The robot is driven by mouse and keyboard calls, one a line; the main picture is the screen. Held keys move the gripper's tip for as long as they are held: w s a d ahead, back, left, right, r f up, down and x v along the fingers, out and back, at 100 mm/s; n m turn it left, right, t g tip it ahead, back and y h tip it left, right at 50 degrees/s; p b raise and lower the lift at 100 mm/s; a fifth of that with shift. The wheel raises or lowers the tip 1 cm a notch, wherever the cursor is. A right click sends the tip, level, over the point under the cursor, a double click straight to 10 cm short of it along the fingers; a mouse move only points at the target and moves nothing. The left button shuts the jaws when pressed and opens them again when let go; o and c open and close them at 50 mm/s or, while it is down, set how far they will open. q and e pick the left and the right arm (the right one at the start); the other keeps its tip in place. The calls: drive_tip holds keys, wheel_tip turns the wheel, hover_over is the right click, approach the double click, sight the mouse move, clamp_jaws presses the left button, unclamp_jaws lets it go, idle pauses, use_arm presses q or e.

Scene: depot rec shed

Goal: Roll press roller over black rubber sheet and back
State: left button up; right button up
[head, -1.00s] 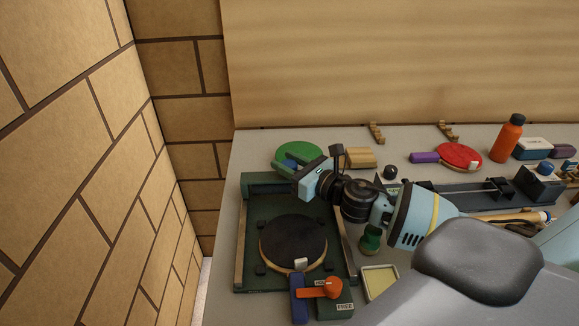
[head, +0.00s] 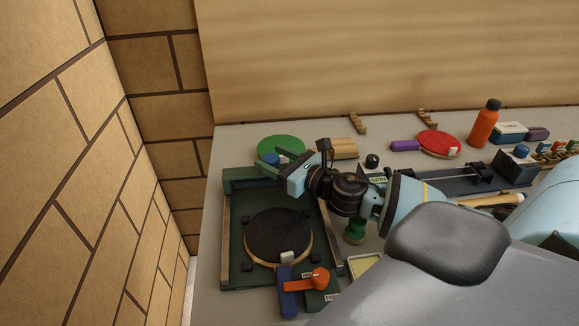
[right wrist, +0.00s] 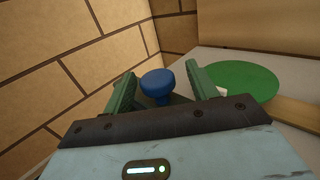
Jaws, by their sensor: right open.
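The black rubber sheet (head: 279,235) is a round black face on a paddle lying flat in a green press frame (head: 225,240). The paddle's blue handle (head: 287,300) points to the front. A dark green bar, which looks like the press roller (head: 245,184), lies across the back of the frame. A blue knob (head: 269,159) stands there and also shows in the right wrist view (right wrist: 157,84). My right gripper (head: 273,161) is open, its green fingers (right wrist: 161,75) on either side of the knob. I cannot tell whether they touch it. My left gripper is out of view.
An orange lever (head: 318,279) sits at the press's front right. A green round paddle (head: 285,146) lies behind the press. A red paddle (head: 438,143) and an orange bottle (head: 484,123) stand further right. A brick wall (head: 60,150) is close on the left.

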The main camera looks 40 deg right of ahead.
drive_tip(key=v, duration=0.4)
drive_tip(key=shift+f, duration=0.15)
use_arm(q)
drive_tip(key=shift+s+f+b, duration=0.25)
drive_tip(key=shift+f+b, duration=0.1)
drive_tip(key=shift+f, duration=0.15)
use_arm(e)
drive_tip(key=shift+v, duration=1.25)
